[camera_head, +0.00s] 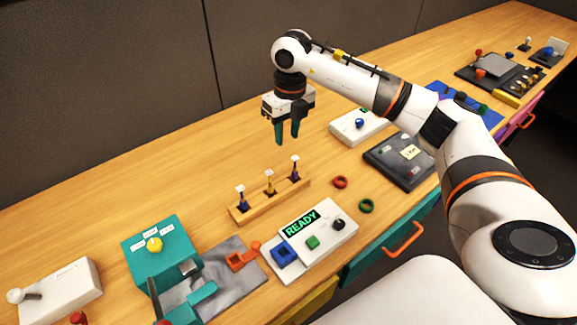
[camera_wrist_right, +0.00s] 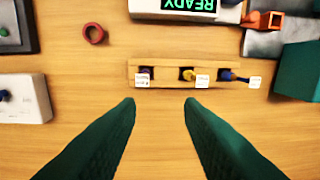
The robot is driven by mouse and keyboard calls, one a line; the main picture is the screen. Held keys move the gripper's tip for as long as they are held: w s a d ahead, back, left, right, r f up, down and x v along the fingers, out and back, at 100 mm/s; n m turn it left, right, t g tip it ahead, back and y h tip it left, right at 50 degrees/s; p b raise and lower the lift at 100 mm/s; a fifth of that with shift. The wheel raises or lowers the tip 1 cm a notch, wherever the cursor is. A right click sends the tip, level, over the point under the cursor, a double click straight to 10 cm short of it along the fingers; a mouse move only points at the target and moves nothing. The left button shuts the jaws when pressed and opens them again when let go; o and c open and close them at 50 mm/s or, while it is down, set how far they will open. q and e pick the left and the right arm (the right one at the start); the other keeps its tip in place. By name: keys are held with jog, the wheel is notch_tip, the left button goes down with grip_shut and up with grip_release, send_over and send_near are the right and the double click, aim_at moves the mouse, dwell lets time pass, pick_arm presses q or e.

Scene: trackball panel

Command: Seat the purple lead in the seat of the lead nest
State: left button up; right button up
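The purple lead (camera_head: 295,169) stands upright at the right end of a wooden rack (camera_head: 250,210), with a white tag at its top. It also shows at the left end of the rack in the right wrist view (camera_wrist_right: 145,74). A yellow lead (camera_head: 270,183) and a blue lead (camera_head: 242,199) stand in the same rack. A white panel (camera_head: 325,243) with a lit READY display carries a square blue socket (camera_head: 284,252), possibly the lead nest; I cannot tell for sure. My right gripper (camera_head: 287,141) is open and empty, above and behind the rack. My left gripper is out of view.
A red ring (camera_head: 340,182) and a green ring (camera_head: 366,206) lie right of the rack. A teal box (camera_head: 160,245) and grey plate (camera_head: 225,280) stand front left. A dark panel (camera_head: 395,165) and white box (camera_head: 350,130) stand right. The table behind the rack is clear.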

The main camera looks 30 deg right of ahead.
aim_at(295, 158)
jog(key=shift+d+r+h, duration=0.15)
jog(key=shift+d+h, duration=0.15)
jog(key=shift+d, duration=0.45)
jog(key=shift+s+d+f, duration=0.1)
jog(key=shift+s+f, duration=0.05)
jog(key=shift+f, duration=0.2)
notch_tip(295, 158, down, 6)
jog(key=shift+r+p, duration=0.15)
jog(key=shift+p, duration=0.65)
jog(key=f, duration=0.1)
jog(key=f+p, duration=0.1)
jog(key=f, duration=0.2)
jog(key=shift+s+d+p, duration=0.1)
jog(key=shift+s+p, duration=0.2)
jog(key=shift+p, duration=0.05)
jog(key=shift+f, duration=0.6)
grip_shut()
